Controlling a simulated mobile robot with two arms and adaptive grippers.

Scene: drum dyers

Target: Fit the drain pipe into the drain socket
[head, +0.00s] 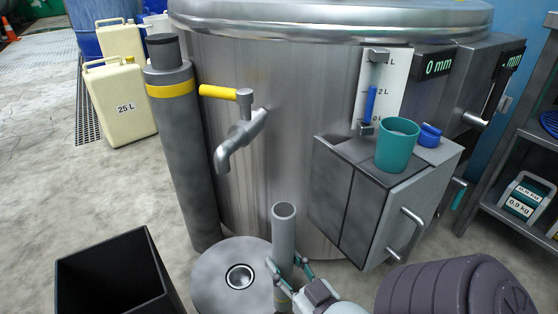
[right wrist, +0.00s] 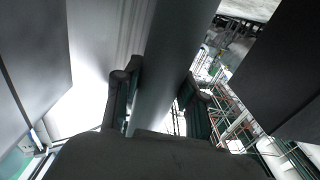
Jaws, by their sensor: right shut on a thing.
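The drain pipe (head: 284,240) is a grey open-ended tube standing roughly upright in the head view. My right gripper (head: 282,277) is shut around its lower part; the right wrist view shows the pipe (right wrist: 165,65) between the two fingers (right wrist: 160,100). The drain socket (head: 239,277) is a dark round hole with a bright ring in a grey round floor plate (head: 213,285). The pipe is to the right of the socket, apart from it in the picture. My left gripper is not in view.
A large steel drum with a tap (head: 240,135) stands behind. A grey box (head: 350,205) holding a teal cup (head: 397,145) juts out at right. A black open bin (head: 115,275) is at left, a purple ribbed container (head: 455,288) at lower right, and a tall dark cylinder (head: 185,160) behind the plate.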

